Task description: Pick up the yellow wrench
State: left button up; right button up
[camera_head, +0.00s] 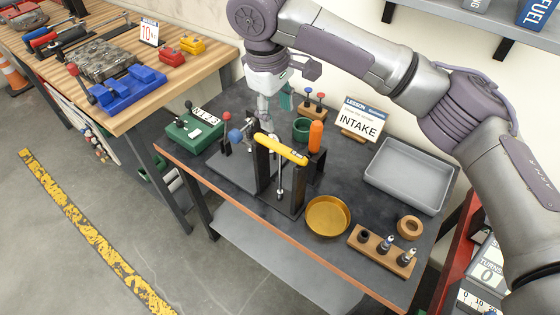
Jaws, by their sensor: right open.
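The yellow wrench (281,149) lies across the top of a black upright stand (264,166) on the dark workbench, its yellow handle sloping down to the right. A thin metal rod hangs below it. My right gripper (272,106) comes in from the top, behind and above the wrench, apart from it in the picture. It is open, with its fingers pointing down; part of them blends with the items behind. I see nothing held in it. My left gripper is not in view.
An orange-handled tool (315,136), a green cup (301,130) and the INTAKE sign (360,125) stand right of the wrench. A brass bowl (327,216), grey tray (372,178) and wooden socket block (383,249) lie farther right. A green box (190,136) stands left.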

aim_at(279, 145)
jog(key=f, duration=0.4)
jog(key=f+p, duration=0.1)
jog(key=f, duration=0.1)
jog(key=shift+w+d+f, duration=0.25)
jog(key=shift+w+d, duration=0.05)
jog(key=shift+w, duration=0.1)
notch_tip(279, 145, down, 5)
jog(key=shift+r+p, duration=0.1)
jog(key=shift+p, duration=0.75)
jog(key=shift+f, duration=0.35)
grip_shut()
jog(key=shift+r, duration=0.1)
